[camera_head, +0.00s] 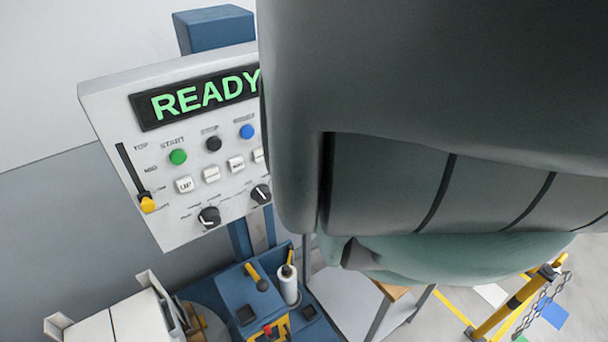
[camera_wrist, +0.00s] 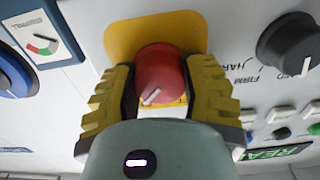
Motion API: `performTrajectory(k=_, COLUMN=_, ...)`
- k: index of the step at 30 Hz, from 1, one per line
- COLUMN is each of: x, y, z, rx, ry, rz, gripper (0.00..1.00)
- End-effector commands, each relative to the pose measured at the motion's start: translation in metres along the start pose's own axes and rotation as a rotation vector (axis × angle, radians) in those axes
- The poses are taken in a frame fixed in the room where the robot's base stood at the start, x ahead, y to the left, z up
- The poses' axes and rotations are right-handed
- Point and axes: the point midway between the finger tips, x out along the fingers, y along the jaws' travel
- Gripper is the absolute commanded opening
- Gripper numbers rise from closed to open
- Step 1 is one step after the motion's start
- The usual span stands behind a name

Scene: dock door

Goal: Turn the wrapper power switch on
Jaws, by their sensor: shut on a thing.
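In the wrist view, a red rotary knob (camera_wrist: 162,66) sits on a yellow backplate (camera_wrist: 120,33) on the grey control panel. It appears to be the power switch. Its white pointer line lies at a slant; any on or off marking is hidden. My gripper (camera_wrist: 164,78) is shut on the red knob, with one yellow-and-black ribbed finger on each side. In the head view the control panel (camera_head: 190,185) shows a lit green READY display (camera_head: 203,94). There, my arm covers the panel's right part, and the gripper and red knob are hidden.
A black dial (camera_wrist: 288,45) marked FIRM and HARD is right of the gripper in the wrist view. A small gauge (camera_wrist: 42,42) is at left. The panel also carries a green button (camera_head: 178,157) and a yellow slider (camera_head: 148,204). A yellow-black barrier (camera_head: 510,300) stands lower right.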

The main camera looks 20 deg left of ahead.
Motion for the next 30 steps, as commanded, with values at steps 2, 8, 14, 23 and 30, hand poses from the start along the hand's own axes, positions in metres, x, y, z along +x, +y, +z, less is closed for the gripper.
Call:
performTrajectory(k=2, x=-0.0001, y=0.0003, z=0.002, rx=0.012, ry=-0.006, rz=0.002, gripper=0.09)
performTrajectory(k=8, x=-0.0002, y=0.0004, z=0.0017, rx=0.023, ry=-0.006, rz=0.002, gripper=0.09)
performTrajectory(k=14, x=-0.0001, y=0.0004, z=0.0015, rx=0.023, ry=-0.005, rz=0.002, gripper=0.09)
performTrajectory(k=23, x=0.0, y=0.0002, z=0.0008, rx=0.022, ry=-0.003, rz=0.001, gripper=0.72)
performTrajectory(k=30, x=0.0, y=0.0003, z=0.0003, rx=0.021, ry=-0.001, rz=0.001, gripper=0.81)
